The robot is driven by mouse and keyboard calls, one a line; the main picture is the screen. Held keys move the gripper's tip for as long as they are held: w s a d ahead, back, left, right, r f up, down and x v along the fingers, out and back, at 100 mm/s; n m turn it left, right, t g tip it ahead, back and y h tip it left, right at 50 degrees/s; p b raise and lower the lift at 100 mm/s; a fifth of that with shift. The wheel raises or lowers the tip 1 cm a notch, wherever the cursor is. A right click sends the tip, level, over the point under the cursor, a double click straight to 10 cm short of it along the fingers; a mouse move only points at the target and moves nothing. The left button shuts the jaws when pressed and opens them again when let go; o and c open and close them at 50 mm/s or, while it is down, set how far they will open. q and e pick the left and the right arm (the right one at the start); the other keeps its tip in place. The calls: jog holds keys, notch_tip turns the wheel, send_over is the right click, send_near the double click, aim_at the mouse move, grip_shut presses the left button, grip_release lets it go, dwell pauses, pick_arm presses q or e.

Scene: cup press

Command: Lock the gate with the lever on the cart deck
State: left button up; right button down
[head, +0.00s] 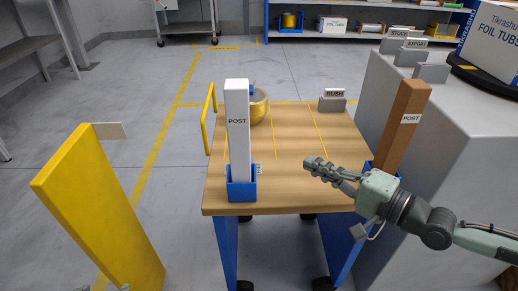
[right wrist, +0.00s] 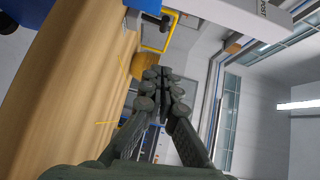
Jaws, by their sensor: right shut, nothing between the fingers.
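The cart deck (head: 290,165) is a wooden top on blue legs, and it also fills the left of the right wrist view (right wrist: 60,80). A white post (head: 237,145) stands upright in a blue holder (head: 242,188) at the deck's front left. A brown post (head: 405,125) stands at its right edge. I cannot make out which part is the lever or the gate. My right gripper (head: 314,166) is shut and empty above the deck's front right, apart from both posts. Its closed fingers show in the right wrist view (right wrist: 161,95). My left gripper is not in view.
A golden pot (head: 260,106) stands behind the white post, partly hidden. A yellow handle (head: 208,118) rises at the cart's left edge. A RUSH sign (head: 333,105) stands at the back. A yellow panel (head: 95,215) is at front left; a grey counter (head: 460,150) is at right. Mid-deck is clear.

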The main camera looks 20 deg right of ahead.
jog(key=shift+w, duration=0.1)
jog(key=shift+w+a, duration=0.2)
jog(key=shift+w, duration=0.3)
jog(key=shift+x, duration=1.05)
jog(key=x, duration=0.6)
jog(key=shift+w+a+r, duration=0.1)
jog(key=shift+w+a, duration=0.15)
jog(key=shift+w, duration=0.1)
jog(key=a, duration=0.3)
jog(key=shift+w+p, duration=0.35)
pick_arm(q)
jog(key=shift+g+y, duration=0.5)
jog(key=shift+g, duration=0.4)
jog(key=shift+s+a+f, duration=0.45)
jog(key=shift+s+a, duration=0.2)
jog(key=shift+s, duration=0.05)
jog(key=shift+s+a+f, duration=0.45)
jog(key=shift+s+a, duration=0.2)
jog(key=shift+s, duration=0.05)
pick_arm(e)
jog(key=shift+w+a+f, duration=0.15)
jog(key=shift+a+f, duration=0.15)
jog(key=shift+a, duration=0.1)
